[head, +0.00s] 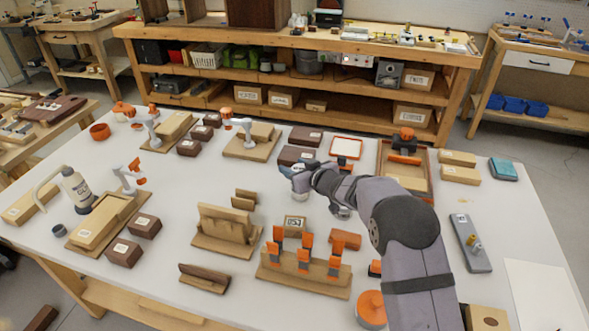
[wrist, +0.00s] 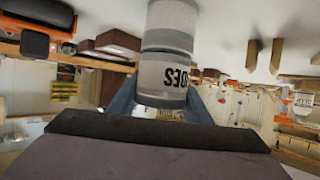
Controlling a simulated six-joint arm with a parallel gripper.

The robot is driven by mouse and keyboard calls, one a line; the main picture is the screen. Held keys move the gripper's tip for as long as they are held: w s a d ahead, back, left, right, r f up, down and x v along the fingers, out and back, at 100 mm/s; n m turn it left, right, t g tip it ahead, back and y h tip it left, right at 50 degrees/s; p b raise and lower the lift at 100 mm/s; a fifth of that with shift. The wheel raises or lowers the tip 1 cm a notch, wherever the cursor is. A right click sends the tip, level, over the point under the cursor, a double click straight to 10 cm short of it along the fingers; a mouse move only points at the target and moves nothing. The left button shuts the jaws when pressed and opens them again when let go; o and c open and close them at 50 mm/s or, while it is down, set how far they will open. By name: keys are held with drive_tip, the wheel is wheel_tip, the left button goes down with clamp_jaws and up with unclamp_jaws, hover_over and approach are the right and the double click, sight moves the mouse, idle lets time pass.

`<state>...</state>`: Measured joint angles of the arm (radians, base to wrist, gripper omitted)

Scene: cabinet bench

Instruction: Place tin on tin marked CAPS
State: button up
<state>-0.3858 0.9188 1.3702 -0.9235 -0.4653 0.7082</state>
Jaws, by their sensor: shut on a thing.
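My gripper (head: 298,181) reaches in over the middle of the bench in the head view. In the wrist view it (wrist: 160,108) is shut on a pale grey tin (wrist: 164,78) whose upside-down label ends in "DES". A second grey cylinder, seemingly another tin (wrist: 172,15), lines up with the held tin on its table side. I cannot tell whether the two touch. No CAPS lettering is readable in either view. In the head view my gripper and wrist hide most of the tins.
In front stand a wooden rack with orange clamps (head: 303,262) and a wooden holder (head: 226,230). Dark boxes (head: 297,155) and an orange-rimmed tray (head: 347,148) lie behind. A grey plate (head: 470,243) is at the right. The left-centre bench has some free room.

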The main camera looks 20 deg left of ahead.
drive_tip(key=shift+f, duration=0.2)
drive_tip(key=o, duration=1.1)
drive_tip(key=shift+r, duration=0.15)
drive_tip(key=shift+s+d, duration=0.1)
drive_tip(key=shift+s+d+r, duration=0.15)
drive_tip(key=b+v, duration=0.1)
drive_tip(key=v, duration=1)
drive_tip(key=shift+s+d, duration=0.1)
drive_tip(key=shift+s, duration=0.05)
